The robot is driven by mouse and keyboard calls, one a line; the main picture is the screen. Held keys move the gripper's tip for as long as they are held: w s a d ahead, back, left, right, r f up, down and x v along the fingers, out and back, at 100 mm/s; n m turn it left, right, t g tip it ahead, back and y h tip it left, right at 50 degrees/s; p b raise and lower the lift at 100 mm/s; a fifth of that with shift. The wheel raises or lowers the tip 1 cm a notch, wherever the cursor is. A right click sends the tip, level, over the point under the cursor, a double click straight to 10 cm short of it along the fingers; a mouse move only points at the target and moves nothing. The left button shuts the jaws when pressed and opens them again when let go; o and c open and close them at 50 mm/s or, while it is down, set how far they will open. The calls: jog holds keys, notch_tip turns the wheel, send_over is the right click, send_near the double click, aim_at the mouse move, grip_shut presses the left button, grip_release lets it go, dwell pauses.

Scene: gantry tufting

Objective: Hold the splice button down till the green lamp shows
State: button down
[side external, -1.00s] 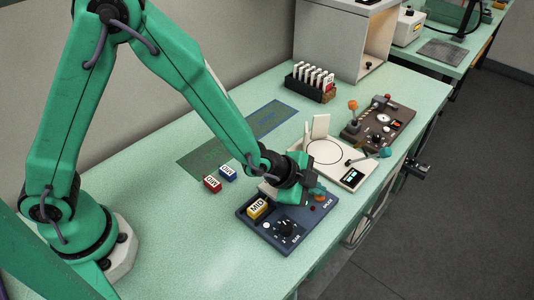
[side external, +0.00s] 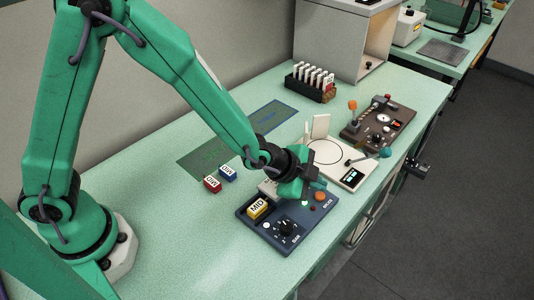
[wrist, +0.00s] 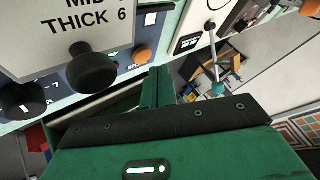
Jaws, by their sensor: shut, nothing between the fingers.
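The blue splice panel (side external: 258,236) lies on the bench with an orange button (side external: 320,196) at its far right corner. A small lamp beside the button shows green (side external: 305,203), and a red dot (side external: 312,208) sits near it. My gripper (side external: 303,197) is shut and empty, just above and left of the button, apart from it. In the wrist view the shut fingers (wrist: 156,88) are beside the orange button (wrist: 143,55).
A yellow MID block (side external: 257,208) and black knob (side external: 287,228) are on the panel. Red (side external: 212,184) and blue (side external: 228,173) blocks lie to its left. A white device (side external: 350,176) with a teal-knobbed lever is close behind; a brown lever panel (side external: 378,125) stands beyond.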

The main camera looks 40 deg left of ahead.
aim_at(314, 198)
jog(key=shift+r, duration=2.4)
jog(key=shift+a, duration=0.1)
jog(key=s+a+r+n+y, duration=0.1)
jog(key=s+a+r+n, duration=0.25)
jog(key=a+r, duration=0.35)
jog(key=s+a+r+n+y, duration=0.25)
jog(key=a+r+n, duration=0.2)
jog(key=a, duration=0.45)
jog(key=s+a+r+n+g, duration=0.1)
jog(key=s+a+r+n, duration=0.1)
jog(key=s, duration=0.5)
jog(key=s+a+r+n+g+y, duration=0.1)
jog(key=s+a+r+n, duration=0.1)
jog(key=s+a+n, duration=0.2)
jog(key=s+a, duration=0.3)
jog(key=s, duration=0.1)
jog(key=shift+s+a, duration=0.15)
jog(key=c, duration=2.2)
grip_release()
